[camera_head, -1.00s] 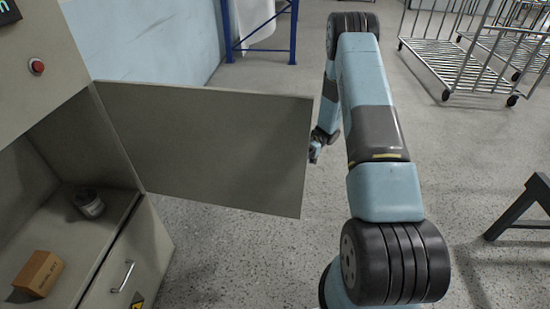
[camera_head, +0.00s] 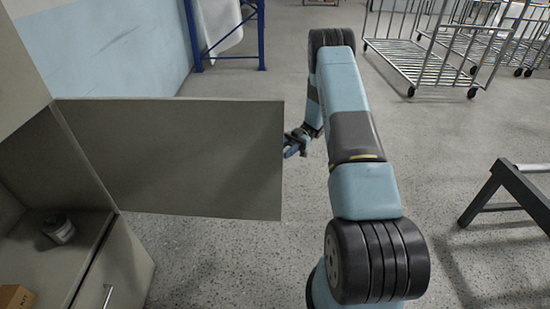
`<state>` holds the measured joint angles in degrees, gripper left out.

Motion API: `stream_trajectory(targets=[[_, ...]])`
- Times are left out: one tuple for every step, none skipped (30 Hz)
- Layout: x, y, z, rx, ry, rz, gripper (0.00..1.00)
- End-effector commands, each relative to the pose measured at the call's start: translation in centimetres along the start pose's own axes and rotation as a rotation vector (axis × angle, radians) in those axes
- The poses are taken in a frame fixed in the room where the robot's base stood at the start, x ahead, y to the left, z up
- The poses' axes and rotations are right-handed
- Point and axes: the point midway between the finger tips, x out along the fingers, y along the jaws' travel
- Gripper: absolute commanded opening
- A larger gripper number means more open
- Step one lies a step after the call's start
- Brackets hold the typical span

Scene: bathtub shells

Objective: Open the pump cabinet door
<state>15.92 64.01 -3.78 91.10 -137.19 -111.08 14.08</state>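The pump cabinet (camera_head: 125,262) stands at the left of the head view. Its grey door (camera_head: 185,160) is swung wide open and sticks out to the right, and the inside shows. My gripper (camera_head: 290,150) is just right of the door's free edge, at mid height. Its fingers are small and partly hidden, so I cannot tell whether they are open or shut, or whether they touch the door edge. My arm reaches away from me along the right side of the door.
Inside the cabinet are a grey can (camera_head: 59,230) and a cardboard box (camera_head: 14,298). Below is a drawer handle (camera_head: 107,297). A blue rack (camera_head: 262,35) and a wire cart (camera_head: 425,60) stand at the back. A dark trestle (camera_head: 510,190) stands right. Floor between is clear.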

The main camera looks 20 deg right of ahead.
Motion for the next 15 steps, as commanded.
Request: stream_trajectory(targets=[[-1.1, 0.0, 0.1, -0.001, -0.001, 0.003, 0.38], [-1.6, 0.0, 0.1, 0.0, 0.0, 0.004, 0.38], [-2.3, 0.0, 0.1, 0.0, -0.001, 0.005, 0.38], [-2.8, 0.0, 0.1, 0.0, 0.0, 0.004, 0.38], [-3.2, 0.0, 0.1, -0.001, 0.0, 0.005, 0.38], [-3.8, 0.0, 0.1, -0.002, 0.001, 0.005, 0.38], [-4.1, 0.0, 0.1, -0.001, 0.0, 0.006, 0.38], [-4.4, 0.0, 0.1, 0.0, 0.0, 0.005, 0.38], [-4.7, 0.0, 0.1, 0.0, 0.0, 0.005, 0.38], [-4.9, 0.0, 0.1, 0.0, 0.001, 0.004, 0.38], [-5.1, 0.0, 0.1, 0.0, 0.001, 0.004, 0.38], [-5.3, 0.0, 0.1, 0.0, 0.001, 0.004, 0.38], [-5.4, 0.0, 0.1, 0.0, 0.001, 0.004, 0.38], [-5.5, 0.0, 0.1, 0.0, 0.001, 0.004, 0.38], [-5.5, 0.0, 0.1, 0.0, 0.001, 0.004, 0.38]])
